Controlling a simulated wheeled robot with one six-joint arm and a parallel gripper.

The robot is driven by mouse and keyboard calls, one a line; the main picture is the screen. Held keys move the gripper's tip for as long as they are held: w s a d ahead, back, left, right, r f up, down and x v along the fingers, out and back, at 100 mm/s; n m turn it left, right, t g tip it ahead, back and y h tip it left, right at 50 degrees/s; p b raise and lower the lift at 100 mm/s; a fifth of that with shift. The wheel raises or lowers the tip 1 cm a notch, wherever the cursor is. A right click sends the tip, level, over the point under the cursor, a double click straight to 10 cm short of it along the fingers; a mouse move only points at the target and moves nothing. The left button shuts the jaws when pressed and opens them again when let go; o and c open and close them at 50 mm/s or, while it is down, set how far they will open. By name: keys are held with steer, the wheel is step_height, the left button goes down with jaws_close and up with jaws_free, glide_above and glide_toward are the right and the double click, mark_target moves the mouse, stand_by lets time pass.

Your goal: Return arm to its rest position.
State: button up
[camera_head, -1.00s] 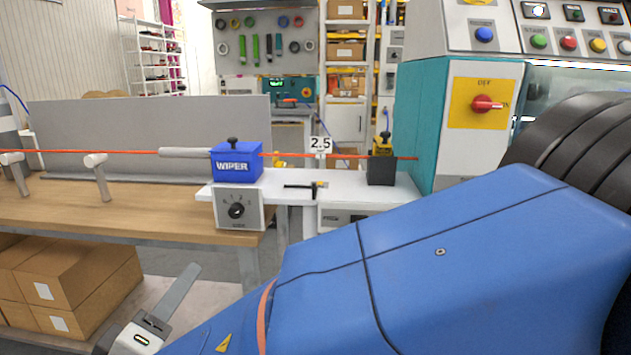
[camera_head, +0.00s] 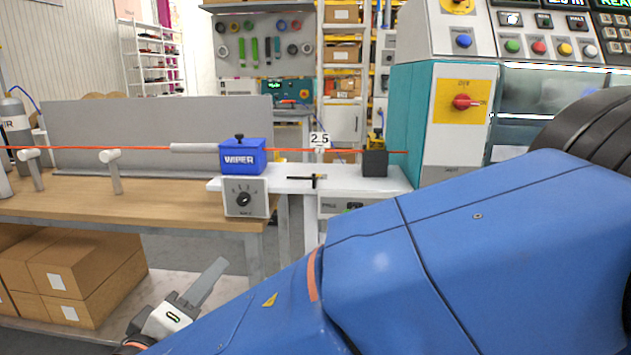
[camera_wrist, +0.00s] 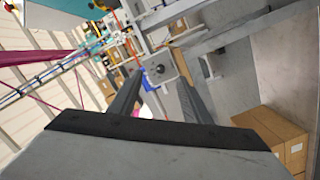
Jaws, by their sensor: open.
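My gripper (camera_head: 207,283) shows at the lower left of the head view, at the end of my blue arm. It hangs in front of the wooden bench, near the bench's lower side. In the wrist view my gripper's two dark fingers (camera_wrist: 158,98) stand apart, with nothing held between them. The workstation with its knob lies beyond the fingers there. In the head view one finger mostly hides the other.
A wooden bench (camera_head: 150,207) carries an orange cable (camera_head: 90,148) through a blue wiper box (camera_head: 242,157). Cardboard boxes (camera_head: 75,280) are stacked beneath the bench. A teal and white control cabinet (camera_head: 457,135) stands to the right. Grey floor shows between them.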

steer(key=w+d+f+m+g+h, duration=0.1)
steer(key=w+d+f+g, duration=0.15)
steer(key=d, duration=0.75)
steer(key=w+d+f+m+g+h, duration=0.1)
steer(key=w+d+m+g+h, duration=0.2)
steer(key=d, duration=0.8)
steer(key=w+d+f+g, duration=0.2)
steer(key=d+g, duration=0.2)
steer(key=d, duration=0.6)
steer(key=s+d+f+m+g+y, duration=0.1)
steer(key=s+d+f+m+y, duration=0.1)
steer(key=s+d, duration=0.5)
steer(key=s+d+f+m+g+y, duration=0.1)
steer(key=s+d+f+m+y, duration=0.2)
steer(key=s+d+f+y, duration=0.2)
steer(key=shift+s+d+g, duration=0.35)
steer(key=shift+s+d, duration=0.9)
steer(key=shift+d, duration=1)
